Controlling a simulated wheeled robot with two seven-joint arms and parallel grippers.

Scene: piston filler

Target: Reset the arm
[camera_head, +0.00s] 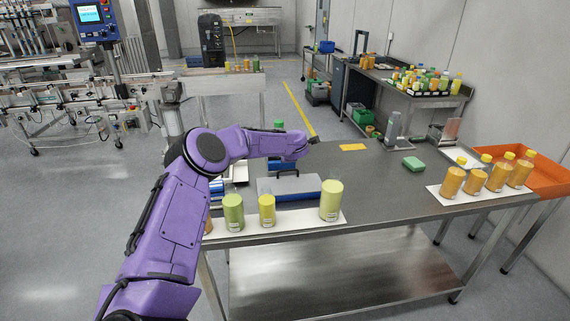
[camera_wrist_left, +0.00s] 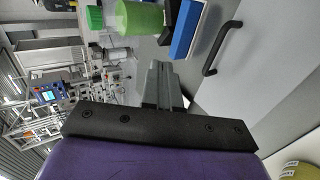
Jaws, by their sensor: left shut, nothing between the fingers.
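My left arm, purple with black joints, reaches in from the left over the steel table (camera_head: 400,203) in the head view. Its left gripper (camera_head: 313,140) is small there, above the table behind the grey case. In the left wrist view the gripper (camera_wrist_left: 165,88) shows grey fingers close together, shut and empty. No object touches the fingers in that view. My right gripper is in neither view.
Green and yellow containers (camera_head: 233,213) line a white mat at the table's front. A grey case (camera_head: 285,187) with a black handle lies behind them. Orange yellow-capped bottles (camera_head: 475,181) stand at the right, near an orange bin (camera_head: 545,181). The table's middle is clear.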

